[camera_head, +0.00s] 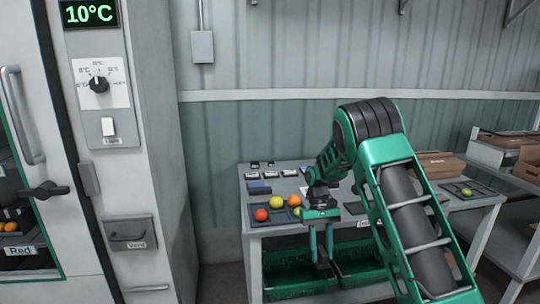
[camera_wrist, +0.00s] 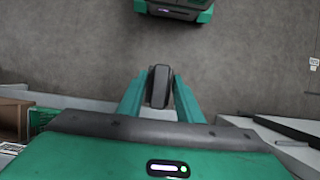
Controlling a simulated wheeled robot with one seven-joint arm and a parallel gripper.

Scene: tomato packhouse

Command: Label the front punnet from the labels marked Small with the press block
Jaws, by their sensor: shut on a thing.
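My gripper (camera_head: 321,262) hangs in front of the table's near edge, fingers pointing down, in front of the green crates. In the wrist view my gripper (camera_wrist: 159,95) is shut on a dark grey block with rounded ends, which looks like the press block (camera_wrist: 159,87). It is clear of any surface there. Several small dark items with pale label plates (camera_head: 258,175) stand at the table's back left; their writing is too small to read, so I cannot tell which is Small. I cannot make out which thing is the front punnet.
A green crate (camera_head: 290,282) stands underneath. A dark tray (camera_head: 480,190) with green fruit lies at the right. A cabinet (camera_head: 150,180) stands left.

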